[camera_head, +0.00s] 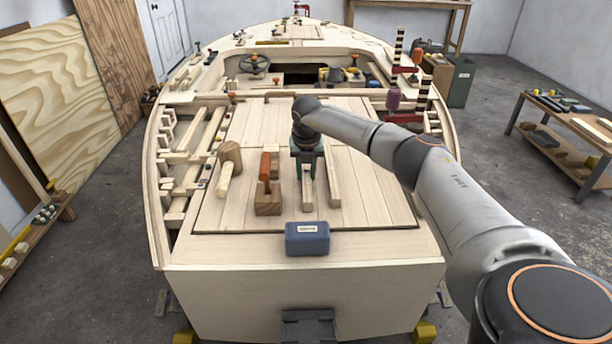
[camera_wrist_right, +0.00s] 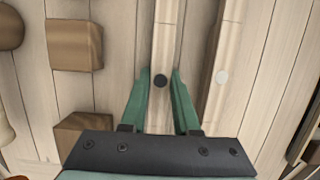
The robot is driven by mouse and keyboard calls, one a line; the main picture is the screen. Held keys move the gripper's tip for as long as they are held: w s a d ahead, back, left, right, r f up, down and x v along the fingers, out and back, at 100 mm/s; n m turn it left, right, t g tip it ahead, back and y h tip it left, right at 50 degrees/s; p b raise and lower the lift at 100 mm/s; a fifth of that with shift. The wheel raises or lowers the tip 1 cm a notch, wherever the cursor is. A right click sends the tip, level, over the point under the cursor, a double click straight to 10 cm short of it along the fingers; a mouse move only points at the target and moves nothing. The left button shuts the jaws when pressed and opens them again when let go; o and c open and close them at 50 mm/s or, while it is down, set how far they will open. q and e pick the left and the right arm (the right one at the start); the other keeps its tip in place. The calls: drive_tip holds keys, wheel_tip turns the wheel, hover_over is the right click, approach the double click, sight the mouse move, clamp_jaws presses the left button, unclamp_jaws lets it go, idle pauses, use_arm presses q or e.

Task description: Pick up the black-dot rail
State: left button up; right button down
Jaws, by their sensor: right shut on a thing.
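The black-dot rail (camera_wrist_right: 165,45) is a pale wooden strip with a black dot, running between the green fingers of my right gripper (camera_wrist_right: 160,78) in the right wrist view. The gripper is shut on it around the dot. In the head view my right gripper (camera_head: 307,168) points down over the deck, and the near end of the rail (camera_head: 307,194) sticks out below it. I cannot tell whether the rail touches the deck. A second rail (camera_wrist_right: 228,50) with a white dot lies just right of it. My left gripper is out of view.
Left of the rails, a wooden block (camera_head: 267,201), an orange-handled tool (camera_head: 265,170) and a wooden mallet (camera_head: 227,168) are close by. A blue box (camera_head: 307,238) sits in front near the hull's edge. The deck panel to the right is clear.

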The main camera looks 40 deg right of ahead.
sight(306, 172)
drive_tip(key=shift+r, duration=0.1)
wheel_tip(306, 172, up, 10)
drive_tip(key=shift+p, duration=0.4)
idle(0.6)
